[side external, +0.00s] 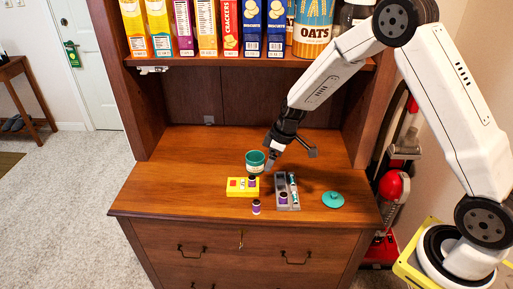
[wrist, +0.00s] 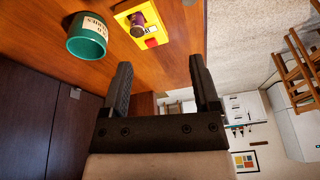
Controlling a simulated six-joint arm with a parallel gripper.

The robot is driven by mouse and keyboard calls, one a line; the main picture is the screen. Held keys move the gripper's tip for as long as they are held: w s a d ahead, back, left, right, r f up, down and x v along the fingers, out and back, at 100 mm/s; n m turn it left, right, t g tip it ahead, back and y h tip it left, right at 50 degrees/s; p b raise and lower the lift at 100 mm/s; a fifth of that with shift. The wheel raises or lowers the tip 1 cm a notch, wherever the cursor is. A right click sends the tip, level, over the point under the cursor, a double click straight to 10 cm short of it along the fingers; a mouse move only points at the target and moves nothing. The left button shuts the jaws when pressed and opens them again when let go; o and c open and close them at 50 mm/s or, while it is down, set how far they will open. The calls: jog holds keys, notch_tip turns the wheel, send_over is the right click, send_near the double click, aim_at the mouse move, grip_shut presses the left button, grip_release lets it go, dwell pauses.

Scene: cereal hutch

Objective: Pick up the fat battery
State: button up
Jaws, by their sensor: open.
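My gripper (side external: 272,160) is open and empty above the wooden counter, right beside the teal cup in the side view. In the wrist view its two fingers (wrist: 160,65) stand apart with nothing between them. A short, thick purple battery (side external: 256,207) stands upright near the counter's front edge. Another purple battery (side external: 252,182) is at the yellow holder; it also shows in the wrist view (wrist: 137,29). A third purple item (side external: 283,197) sits in the grey tray. I cannot tell which of these is the one called fat.
The teal cup (side external: 256,158), labelled, also shows in the wrist view (wrist: 87,40). The yellow holder (side external: 236,192) and grey tray (side external: 278,181) lie on the counter (side external: 175,185). A teal lid (side external: 333,200) lies right. Cereal boxes (side external: 208,28) fill the shelf above. The counter's left side is clear.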

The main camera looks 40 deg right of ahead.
aim_at(253, 177)
jog(key=shift+w+d+f+n+y, duration=0.15)
jog(key=shift+w+f+n, duration=0.3)
jog(key=shift+w+f, duration=0.8)
jog(key=shift+w+f+n+y, duration=0.2)
jog(key=shift+w+f+n, duration=0.3)
jog(key=shift+w+f, duration=0.75)
jog(key=shift+w+d+f+n+y, duration=0.15)
jog(key=shift+w+f+n, duration=0.45)
jog(key=shift+f, duration=1.1)
jog(key=shift+w+a, duration=0.1)
jog(key=shift+w, duration=0.05)
jog(key=shift+x, duration=2.55)
jog(key=shift+w, duration=0.15)
grip_shut()
